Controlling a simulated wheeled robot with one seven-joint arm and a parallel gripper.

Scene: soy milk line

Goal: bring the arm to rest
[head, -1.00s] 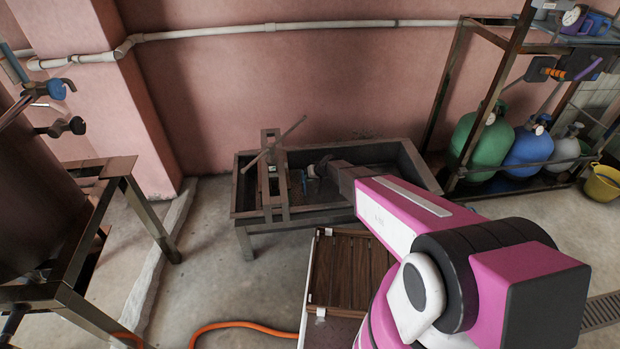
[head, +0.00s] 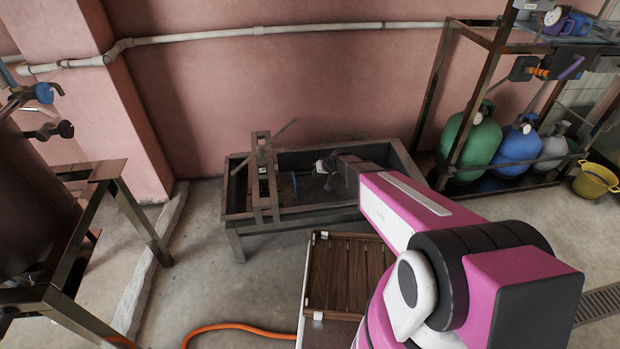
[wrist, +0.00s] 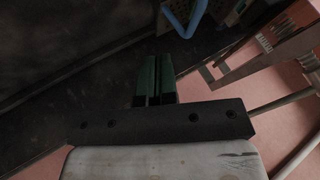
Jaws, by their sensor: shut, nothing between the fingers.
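My arm reaches from the lower right of the head view over a dark metal trough (head: 236,222) on legs. My gripper (head: 323,167) is above the trough, small and partly hard to make out there. In the wrist view my gripper (wrist: 155,80) shows its green fingers side by side, shut with nothing between them. A blue handle-like bar (wrist: 186,22) lies beyond the fingertips in the wrist view. It cannot be told whether the fingers touch anything.
A metal press frame (head: 264,180) with a slanted rod stands at the trough's left end. A brown slatted board (head: 345,275) lies in front. Gas cylinders (head: 470,140) stand on a rack at right, near a yellow bucket (head: 595,180). An orange hose (head: 235,325) crosses the floor.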

